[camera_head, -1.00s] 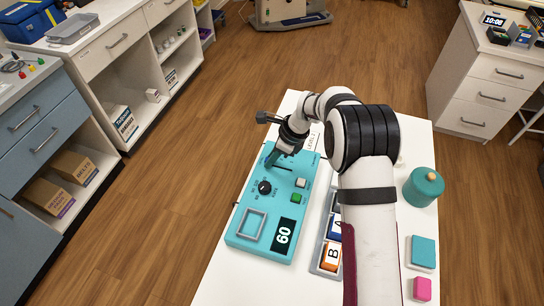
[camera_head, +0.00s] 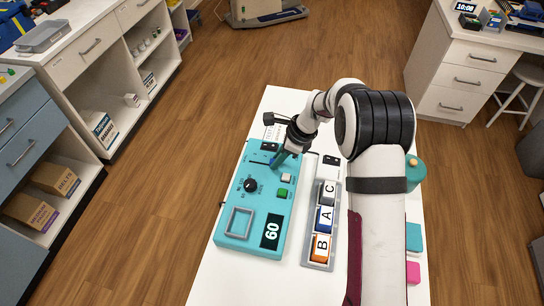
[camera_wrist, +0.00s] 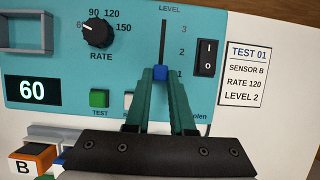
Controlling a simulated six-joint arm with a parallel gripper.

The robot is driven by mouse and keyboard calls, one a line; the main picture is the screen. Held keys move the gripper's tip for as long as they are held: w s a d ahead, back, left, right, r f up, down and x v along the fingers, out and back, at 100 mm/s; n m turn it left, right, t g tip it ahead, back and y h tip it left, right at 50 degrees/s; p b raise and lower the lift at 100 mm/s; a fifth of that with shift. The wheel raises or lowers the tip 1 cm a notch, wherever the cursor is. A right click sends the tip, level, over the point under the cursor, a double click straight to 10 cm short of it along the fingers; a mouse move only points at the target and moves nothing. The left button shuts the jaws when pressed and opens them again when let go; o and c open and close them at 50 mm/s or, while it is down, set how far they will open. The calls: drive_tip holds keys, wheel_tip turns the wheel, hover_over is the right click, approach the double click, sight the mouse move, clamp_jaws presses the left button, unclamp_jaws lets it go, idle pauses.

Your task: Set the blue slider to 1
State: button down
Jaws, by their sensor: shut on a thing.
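The blue slider (camera_wrist: 160,72) is at the lower end of the LEVEL slot (camera_wrist: 163,38), beside the mark 1, in the wrist view. My gripper (camera_wrist: 160,75) has its two green fingertips on either side of the slider, shut on it. In the head view my gripper (camera_head: 276,162) is at the right end of the slot on the teal panel (camera_head: 232,188). The slider is hidden or too small to tell there. The panel's display (camera_wrist: 32,90) reads 60.
The RATE knob (camera_wrist: 97,33), green TEST button (camera_wrist: 99,98) and black rocker switch (camera_wrist: 206,57) are near the slot. A card (camera_wrist: 245,75) reads TEST 01, SENSOR B, RATE 120, LEVEL 2. A tray (camera_head: 318,257) of lettered blocks stands right of the panel.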

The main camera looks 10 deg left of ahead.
drive_tip(key=shift+d, duration=0.15)
drive_tip(key=c, duration=0.8)
unclamp_jaws()
drive_tip(key=shift+o, duration=0.2)
drive_tip(key=v, duration=1.5)
drive_tip(key=shift+r, duration=0.35)
drive_tip(key=s+d+r+n+h, duration=0.1)
drive_tip(key=s+d+r+n, duration=0.15)
drive_tip(key=s, duration=0.45)
drive_tip(key=s+d+r+n, duration=0.1)
drive_tip(key=s+d+n, duration=0.15)
drive_tip(key=s, duration=0.45)
drive_tip(key=s+d+r+n+h, duration=0.1)
drive_tip(key=s+d+r+n, duration=0.15)
drive_tip(key=s, duration=0.45)
drive_tip(key=s+d+f+n, duration=0.1)
drive_tip(key=s+f+n, duration=0.1)
drive_tip(key=s, duration=0.3)
drive_tip(key=s+d+f+n, duration=0.1)
drive_tip(key=s+f+n, duration=0.1)
drive_tip(key=s, duration=0.4)
drive_tip(key=shift+s+d+n+h, duration=0.15)
drive_tip(key=shift+d+n+h, duration=0.15)
drive_tip(key=shift+n+h, duration=0.15)
